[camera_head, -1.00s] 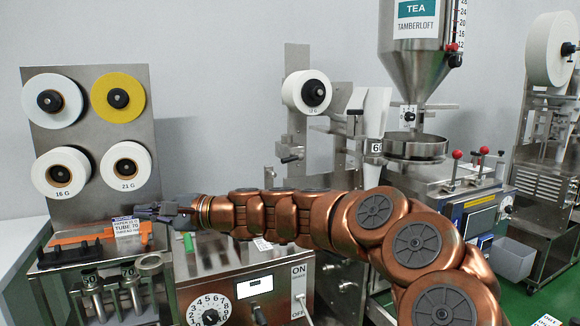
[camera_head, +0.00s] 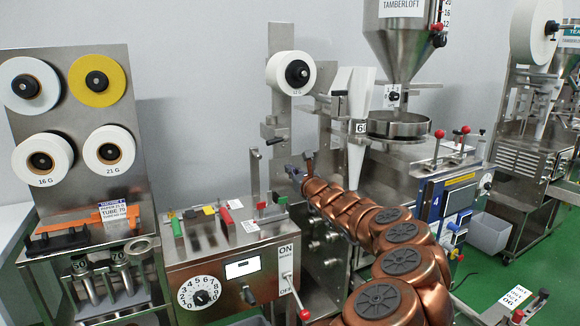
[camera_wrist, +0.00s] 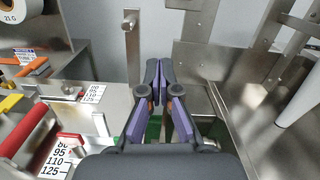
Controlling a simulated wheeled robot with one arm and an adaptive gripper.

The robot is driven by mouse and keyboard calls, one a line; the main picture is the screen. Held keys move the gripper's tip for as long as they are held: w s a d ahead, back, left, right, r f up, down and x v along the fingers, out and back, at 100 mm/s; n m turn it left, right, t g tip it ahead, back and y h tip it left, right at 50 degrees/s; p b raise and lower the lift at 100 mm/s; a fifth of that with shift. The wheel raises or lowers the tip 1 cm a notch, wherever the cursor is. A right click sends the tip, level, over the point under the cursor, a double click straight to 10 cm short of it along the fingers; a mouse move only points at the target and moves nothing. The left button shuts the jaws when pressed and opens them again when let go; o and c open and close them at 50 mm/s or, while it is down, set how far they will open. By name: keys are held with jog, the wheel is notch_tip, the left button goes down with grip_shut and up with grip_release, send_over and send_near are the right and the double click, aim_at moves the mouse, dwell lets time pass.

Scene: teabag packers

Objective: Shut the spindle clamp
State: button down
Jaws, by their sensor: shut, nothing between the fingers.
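A white paper reel (camera_head: 291,72) sits on a spindle with a black hub knob (camera_head: 297,73), high on a steel post (camera_head: 280,110). A small metal lever (camera_head: 270,131) sticks out from the post below the reel. I cannot tell for certain which part is the spindle clamp, or whether it is open. My gripper (camera_head: 297,169) is below the reel and lever, apart from both. In the wrist view my gripper (camera_wrist: 156,82) has its fingertips together, with nothing between them.
A thin upright bar (camera_head: 255,175) stands left of my gripper; it also shows in the wrist view (camera_wrist: 132,55). A white forming tube (camera_head: 355,165) is close on the right. The dial box (camera_head: 205,268) lies at front left, beside a reel rack (camera_head: 85,185).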

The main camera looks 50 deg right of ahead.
jog(key=w+d+r+p, duration=0.2)
jog(key=w+r+p, duration=0.1)
jog(key=w, duration=0.5)
jog(key=shift+w+r+p, duration=0.15)
jog(key=shift+r+p, duration=0.25)
jog(key=shift+r, duration=0.25)
jog(key=shift+w+r+m+p, duration=0.2)
jog(key=shift+r+m+p, duration=0.6)
jog(key=shift+p, duration=0.35)
jog(key=shift+r, duration=0.15)
notch_tip(320, 180, down, 5)
jog(key=b, duration=0.4)
jog(key=b+v, duration=0.4)
jog(key=v, duration=0.6)
jog(key=shift+s, duration=0.35)
